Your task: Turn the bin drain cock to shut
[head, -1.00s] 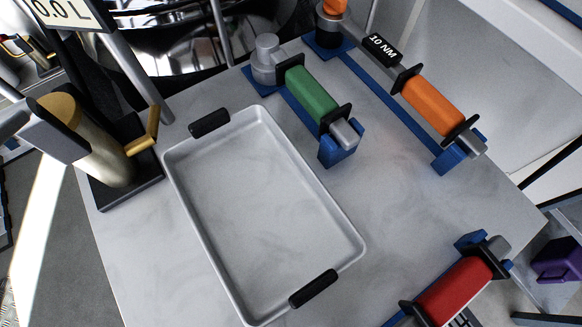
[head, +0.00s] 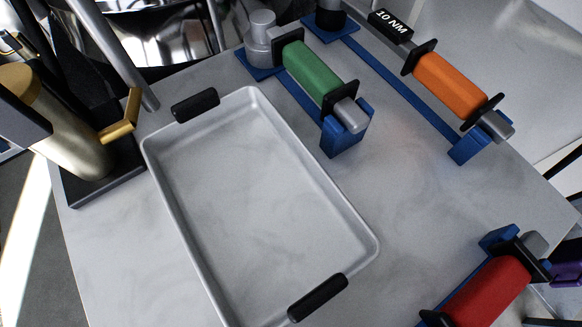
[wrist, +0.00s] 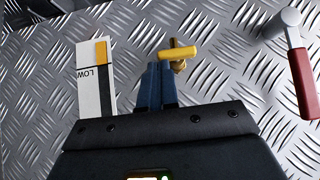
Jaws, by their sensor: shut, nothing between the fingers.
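A brass cock with a yellow bar handle (wrist: 178,53) shows in the wrist view, on a diamond-plate metal surface. I take it for the bin drain cock, though no label names it. Its handle lies roughly crosswise in the picture. My gripper (wrist: 160,66) is shut and empty, its blue fingers pointing at the cock. The fingertips appear just below the handle's left part; I cannot tell whether they touch it. The head view does not show my gripper or this cock clearly.
In the wrist view, a white gauge plate marked LOW (wrist: 95,80) stands left and a red-handled lever (wrist: 302,80) right. The head view shows a table with an empty tray (head: 250,180), green (head: 311,73), orange (head: 449,85) and red (head: 490,292) handled tools, and a gold-levered fixture (head: 122,122).

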